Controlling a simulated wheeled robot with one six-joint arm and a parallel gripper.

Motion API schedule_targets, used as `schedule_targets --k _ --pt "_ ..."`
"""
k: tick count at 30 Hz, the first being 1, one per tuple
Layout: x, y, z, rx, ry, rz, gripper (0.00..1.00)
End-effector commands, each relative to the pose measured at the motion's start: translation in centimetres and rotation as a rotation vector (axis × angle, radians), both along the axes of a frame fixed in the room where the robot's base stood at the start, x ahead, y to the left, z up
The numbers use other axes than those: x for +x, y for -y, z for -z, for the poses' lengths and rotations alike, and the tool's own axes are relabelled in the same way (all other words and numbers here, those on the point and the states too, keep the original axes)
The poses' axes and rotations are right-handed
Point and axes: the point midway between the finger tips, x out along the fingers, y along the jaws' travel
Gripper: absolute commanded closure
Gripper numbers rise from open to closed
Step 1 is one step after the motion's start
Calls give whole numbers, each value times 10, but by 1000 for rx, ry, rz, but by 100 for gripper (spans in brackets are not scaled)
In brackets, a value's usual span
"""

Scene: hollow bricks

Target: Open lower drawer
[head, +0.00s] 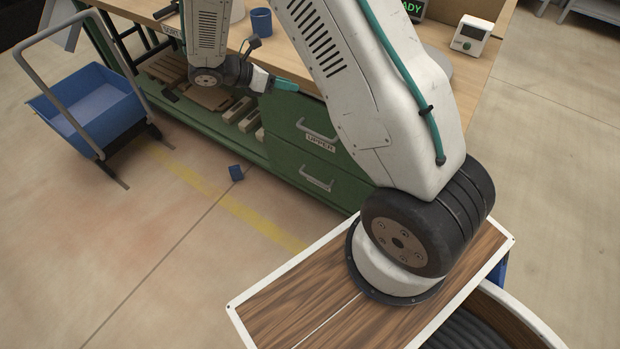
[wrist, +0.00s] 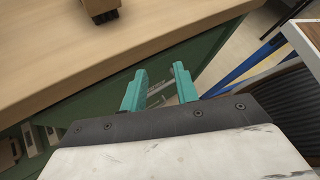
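The green workbench has two drawers at its right end, and both look closed. The lower drawer (head: 340,190) has a light bar handle (head: 316,183). The upper drawer (head: 290,113) above it carries an "UPPER" label and its own handle (head: 318,131). My gripper (head: 286,85) is beside the bench's front edge, above and left of the upper handle, apart from both handles. In the wrist view its two teal fingers (wrist: 160,78) are spread with a gap between them. They point at the bench's green front below the top edge.
The wooden bench top (wrist: 95,55) lies close above the fingers. A blue cart (head: 90,105) stands at the left. A blue mug (head: 261,22) and a small white device (head: 472,35) stand on the bench. The floor before the drawers is mostly clear.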

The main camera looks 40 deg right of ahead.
Motion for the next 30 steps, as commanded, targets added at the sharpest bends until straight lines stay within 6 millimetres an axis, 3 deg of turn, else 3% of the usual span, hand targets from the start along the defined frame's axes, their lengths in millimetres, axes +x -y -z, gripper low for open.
schedule_targets --k 1,6,11,16,21,25,30 --pt "8 0 29 -21 -76 -59 70" --pt "29 0 113 -87 -312 -265 70" --pt "35 -1 199 -144 -535 -452 70" --pt "24 -2 290 -202 -764 -637 70" --pt "-4 -3 378 -257 -986 -817 70" --pt "-26 -3 426 -289 -1109 -916 70" --pt "-42 -2 456 -311 -1190 -983 70"
